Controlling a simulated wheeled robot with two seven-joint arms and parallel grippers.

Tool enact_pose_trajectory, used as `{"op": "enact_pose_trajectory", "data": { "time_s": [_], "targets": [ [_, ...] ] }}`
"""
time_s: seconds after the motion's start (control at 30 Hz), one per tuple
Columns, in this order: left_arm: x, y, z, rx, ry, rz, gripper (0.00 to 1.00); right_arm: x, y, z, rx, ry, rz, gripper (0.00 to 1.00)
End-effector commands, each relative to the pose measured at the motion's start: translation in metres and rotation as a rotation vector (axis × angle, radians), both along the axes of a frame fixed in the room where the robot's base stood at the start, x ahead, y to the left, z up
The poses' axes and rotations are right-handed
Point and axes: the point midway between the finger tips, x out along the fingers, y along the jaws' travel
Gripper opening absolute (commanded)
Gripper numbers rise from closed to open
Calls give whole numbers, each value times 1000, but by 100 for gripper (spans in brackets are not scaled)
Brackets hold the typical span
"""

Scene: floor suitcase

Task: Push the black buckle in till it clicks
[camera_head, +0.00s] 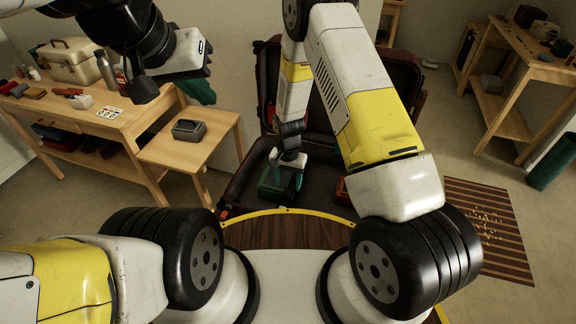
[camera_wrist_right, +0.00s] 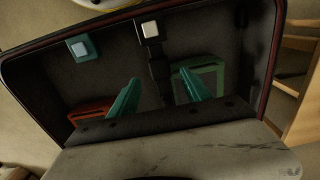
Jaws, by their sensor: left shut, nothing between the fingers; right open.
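The open suitcase (camera_head: 240,186) lies on the floor in the head view; its inside also shows in the right wrist view (camera_wrist_right: 110,60). There, a black fitting with a pale square (camera_wrist_right: 149,29) sits at the far wall, with a dark strap-like piece (camera_wrist_right: 158,69) below it. It looks like the black buckle; whether its parts are joined I cannot tell. My right gripper (camera_head: 290,178) points down into the suitcase, its teal fingers (camera_wrist_right: 158,90) open, empty and apart, short of the black fitting. My left gripper (camera_head: 200,92) is raised at upper left, shut and empty, away from the suitcase.
A teal fitting with a pale blue square (camera_wrist_right: 82,48) sits left of the black one. A green box (camera_wrist_right: 212,76) and a red box (camera_wrist_right: 90,110) lie inside the suitcase. Wooden tables (camera_head: 85,120) stand at left, a workbench (camera_head: 520,65) at right.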

Motion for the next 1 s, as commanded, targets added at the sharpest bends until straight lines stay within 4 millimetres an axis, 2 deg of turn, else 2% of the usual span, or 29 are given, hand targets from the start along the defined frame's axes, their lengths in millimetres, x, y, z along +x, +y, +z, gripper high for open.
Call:
{"op": "enact_pose_trajectory", "data": {
  "time_s": [0.1,0.3,0.67,0.93,0.97,1.0],
  "targets": [
    [0,0,0,0,0,0,0,-1,0,-22,-1,3,1,56],
    [0,0,0,0,0,0,0,-1,0,-46,0,2,1,56],
    [0,0,0,0,0,0,0,0,0,-52,1,0,0,56],
    [0,0,0,0,0,0,0,0,0,-51,1,0,1,5],
    [0,0,0,0,0,0,0,0,0,-51,1,0,1,0],
    [0,0,0,0,0,0,0,0,0,-51,1,0,1,0]
  ]
}}
